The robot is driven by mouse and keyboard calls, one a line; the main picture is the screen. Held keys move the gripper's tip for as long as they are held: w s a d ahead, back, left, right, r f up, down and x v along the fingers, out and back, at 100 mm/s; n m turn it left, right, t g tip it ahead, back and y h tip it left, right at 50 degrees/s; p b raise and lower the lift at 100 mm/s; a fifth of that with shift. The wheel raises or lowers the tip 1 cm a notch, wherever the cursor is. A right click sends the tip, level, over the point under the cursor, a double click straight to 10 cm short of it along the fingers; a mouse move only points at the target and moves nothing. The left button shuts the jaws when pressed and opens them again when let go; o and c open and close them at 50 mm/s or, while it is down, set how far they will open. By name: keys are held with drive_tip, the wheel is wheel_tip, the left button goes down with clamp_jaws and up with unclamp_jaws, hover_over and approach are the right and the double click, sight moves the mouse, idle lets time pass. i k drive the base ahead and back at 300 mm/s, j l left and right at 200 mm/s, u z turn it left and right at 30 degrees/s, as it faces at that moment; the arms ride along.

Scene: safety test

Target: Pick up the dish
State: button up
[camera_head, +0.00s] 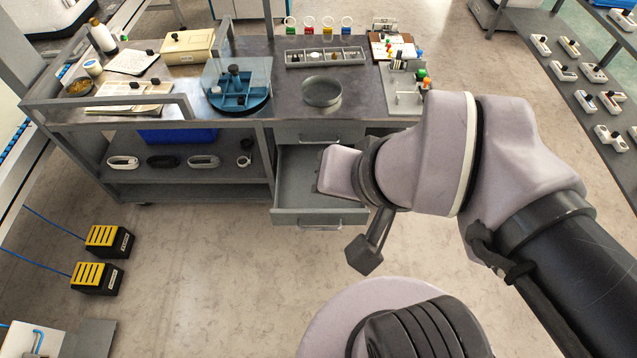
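The dish (322,91) appears to be the round, shallow, clear or grey one on the bare middle part of the workbench top (288,107). It sits in front of the compartment tray and is not held. My arm reaches in from the right, and its end is in front of the bench, near the open drawer and below the dish in the picture. My gripper (364,256) shows only as a dark piece hanging below the wrist. Its fingers cannot be made out, so I cannot tell whether it is open or shut.
An open drawer (320,217) juts from the bench below the dish. A blue round carousel with a clear cover (238,88) stands left of the dish. A grey compartment tray (325,58) lies behind it. A grey plate with fittings (404,92) is to the right.

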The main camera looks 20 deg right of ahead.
sight(320, 90)
drive_tip(key=i+j+z, duration=0.1)
drive_tip(key=i+z, duration=0.15)
drive_tip(key=i, duration=0.3)
drive_tip(key=i+j+z, duration=0.25)
drive_tip(key=i, duration=0.3)
drive_tip(key=l, duration=0.1)
